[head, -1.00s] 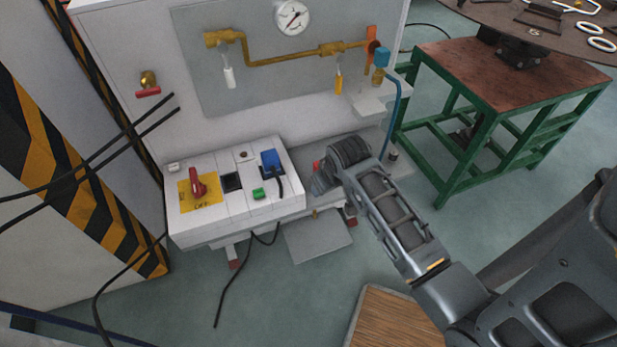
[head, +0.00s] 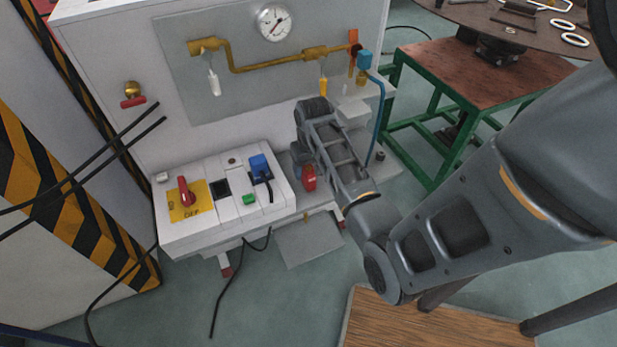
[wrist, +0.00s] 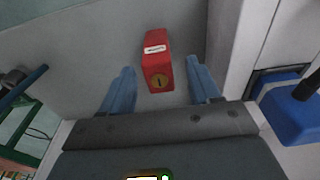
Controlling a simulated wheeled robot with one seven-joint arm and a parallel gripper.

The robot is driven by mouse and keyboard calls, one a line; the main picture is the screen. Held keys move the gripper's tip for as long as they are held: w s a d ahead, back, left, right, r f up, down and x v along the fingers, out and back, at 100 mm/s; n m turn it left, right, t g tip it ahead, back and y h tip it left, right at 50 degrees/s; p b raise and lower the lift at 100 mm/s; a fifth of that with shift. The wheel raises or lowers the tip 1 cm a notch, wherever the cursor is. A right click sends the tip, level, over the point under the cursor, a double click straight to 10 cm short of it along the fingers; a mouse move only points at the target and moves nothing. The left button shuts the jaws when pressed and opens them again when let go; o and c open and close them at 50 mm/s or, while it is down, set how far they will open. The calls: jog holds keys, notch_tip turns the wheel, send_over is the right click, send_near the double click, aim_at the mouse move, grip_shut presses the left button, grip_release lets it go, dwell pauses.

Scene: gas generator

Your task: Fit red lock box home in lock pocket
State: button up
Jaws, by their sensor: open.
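The red lock box (head: 309,178) stands on the grey shelf, just right of the white switch panel. In the head view the gripper's fingers are hidden behind my arm. I cannot make out the lock pocket in either view.
The white panel (head: 225,210) carries a red rotary switch (head: 185,191), a blue plug (head: 260,167) with a black cable, and a green button (head: 249,199). A brass pipe (head: 270,65) runs along the wall above. A green-framed table (head: 490,80) stands at right.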

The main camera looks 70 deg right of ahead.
jog(key=shift+d+f, duration=0.15)
jog(key=shift+f, duration=1.25)
jog(key=shift+c, duration=0.3)
grip_shut()
